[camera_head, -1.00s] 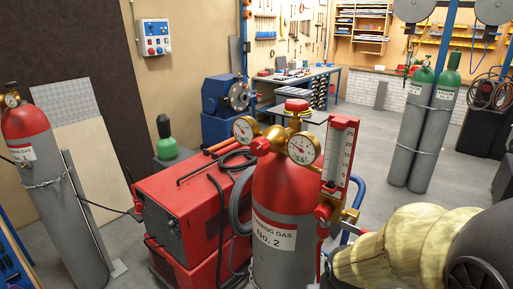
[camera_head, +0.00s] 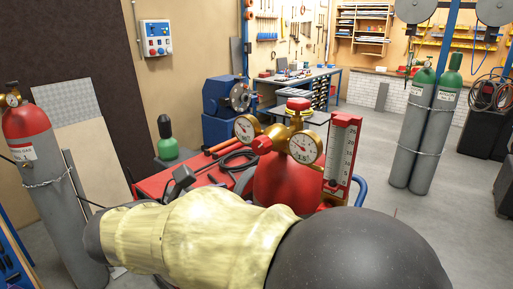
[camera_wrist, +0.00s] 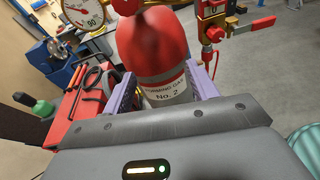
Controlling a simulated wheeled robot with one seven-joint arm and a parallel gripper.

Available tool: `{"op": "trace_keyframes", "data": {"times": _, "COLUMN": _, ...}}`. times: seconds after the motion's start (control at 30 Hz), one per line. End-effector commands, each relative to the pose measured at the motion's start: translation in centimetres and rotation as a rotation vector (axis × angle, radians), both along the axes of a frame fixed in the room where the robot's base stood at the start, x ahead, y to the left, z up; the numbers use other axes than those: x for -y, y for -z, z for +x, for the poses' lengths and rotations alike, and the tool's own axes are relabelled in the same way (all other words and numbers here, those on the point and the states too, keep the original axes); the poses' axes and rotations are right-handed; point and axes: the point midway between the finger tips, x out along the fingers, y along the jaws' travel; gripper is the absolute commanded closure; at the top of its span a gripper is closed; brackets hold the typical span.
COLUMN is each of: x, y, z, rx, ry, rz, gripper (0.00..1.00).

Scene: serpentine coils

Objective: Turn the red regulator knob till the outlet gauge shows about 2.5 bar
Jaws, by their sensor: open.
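A red gas cylinder (camera_head: 283,182) with a brass regulator stands at the centre; its "No. 2" label shows in the wrist view (camera_wrist: 168,95). The red knob (camera_head: 262,145) faces front, between a left gauge (camera_head: 246,128) and a right gauge (camera_head: 305,147). The needle readings are too small to tell. In the wrist view, one gauge (camera_wrist: 82,14) is cut by the top edge, as is a red part that may be the knob. My gripper (camera_wrist: 163,72) is open; its purple fingers appear either side of the cylinder, below the regulator. I see no contact. The head view does not show the fingers clearly.
A flowmeter (camera_head: 341,158) stands close right of the regulator. A red lever (camera_wrist: 254,26) sticks out at right in the wrist view. Another red-topped cylinder (camera_head: 28,120) stands far left.

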Motion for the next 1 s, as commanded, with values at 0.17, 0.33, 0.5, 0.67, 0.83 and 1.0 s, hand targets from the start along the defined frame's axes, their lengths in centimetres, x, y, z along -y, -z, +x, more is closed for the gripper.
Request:
{"op": "trace_keyframes", "data": {"times": 0.17, "x": -4.6, "y": -5.1, "z": -2.7, "rx": 0.116, "ry": -0.078, "rz": -0.159, "gripper": 0.42}}
{"op": "trace_keyframes", "data": {"times": 0.33, "x": -5.2, "y": -6.3, "z": -3.3, "rx": 0.143, "ry": -0.082, "rz": -0.191, "gripper": 0.42}}
{"op": "trace_keyframes", "data": {"times": 0.5, "x": -5.2, "y": -6.2, "z": -3.3, "rx": 0.141, "ry": -0.081, "rz": -0.190, "gripper": 0.42}}
{"op": "trace_keyframes", "data": {"times": 0.67, "x": -4.9, "y": -6.2, "z": -2.9, "rx": 0.140, "ry": -0.080, "rz": -0.189, "gripper": 0.42}}
{"op": "trace_keyframes", "data": {"times": 0.83, "x": -3.8, "y": -6.3, "z": -1.6, "rx": 0.138, "ry": -0.078, "rz": -0.190, "gripper": 0.42}}
{"op": "trace_keyframes", "data": {"times": 1.0, "x": -2.0, "y": -6.4, "z": 0.7, "rx": 0.139, "ry": -0.077, "rz": -0.191, "gripper": 0.42}}
